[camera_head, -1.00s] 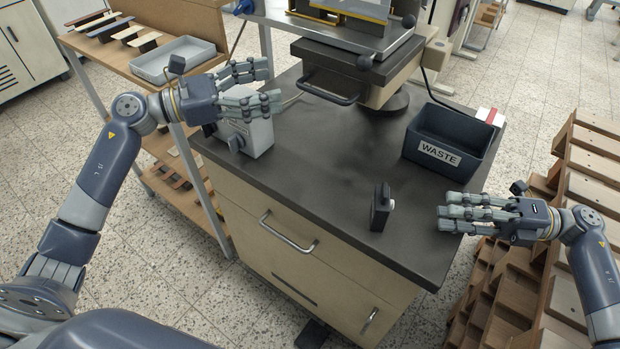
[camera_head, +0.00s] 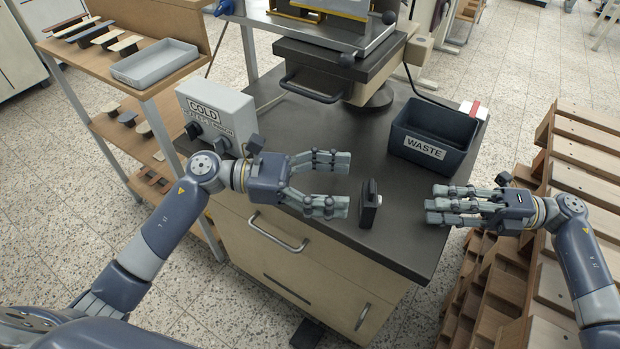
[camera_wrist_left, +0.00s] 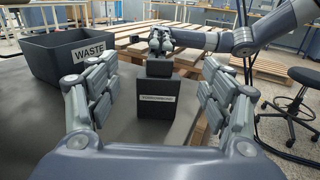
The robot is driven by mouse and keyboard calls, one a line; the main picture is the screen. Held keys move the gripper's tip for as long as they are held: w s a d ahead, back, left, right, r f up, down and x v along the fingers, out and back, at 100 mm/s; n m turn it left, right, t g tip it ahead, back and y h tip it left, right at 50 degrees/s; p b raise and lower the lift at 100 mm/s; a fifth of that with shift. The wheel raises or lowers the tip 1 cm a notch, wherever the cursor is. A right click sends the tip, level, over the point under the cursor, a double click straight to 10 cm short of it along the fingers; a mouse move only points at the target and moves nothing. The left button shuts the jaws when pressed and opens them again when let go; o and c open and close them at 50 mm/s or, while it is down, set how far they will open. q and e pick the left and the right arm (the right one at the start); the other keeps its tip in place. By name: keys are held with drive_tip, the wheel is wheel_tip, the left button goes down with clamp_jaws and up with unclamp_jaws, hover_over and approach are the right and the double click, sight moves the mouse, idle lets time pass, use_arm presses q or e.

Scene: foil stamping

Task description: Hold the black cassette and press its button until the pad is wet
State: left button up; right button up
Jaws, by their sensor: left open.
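The black cassette (camera_head: 369,204) stands upright near the front edge of the dark worktop. It also shows in the left wrist view (camera_wrist_left: 158,111), straight ahead between my fingers, with a pale label on its face. My left gripper (camera_head: 334,185) is open and empty just left of the cassette, its fingers pointing at it with a small gap. My right gripper (camera_head: 428,205) is to the right of the cassette, apart from it, fingers extended toward it and nothing seen in them. The cassette's button and pad cannot be made out.
A bin marked WASTE (camera_head: 434,137) stands at the back right of the worktop. A grey control box (camera_head: 217,112) sits at the left edge, beside my left arm. The press (camera_head: 338,62) stands at the back. Wooden pallets (camera_head: 575,180) are at the right.

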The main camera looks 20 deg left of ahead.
sight(369, 186)
use_arm(q)
drive_tip(key=shift+w+d, duration=0.15)
drive_tip(key=shift+d, duration=0.85)
drive_tip(key=shift+w+d, duration=0.15)
drive_tip(key=shift+d, duration=0.85)
drive_tip(key=shift+c, duration=0.5)
drive_tip(key=c, duration=1.1)
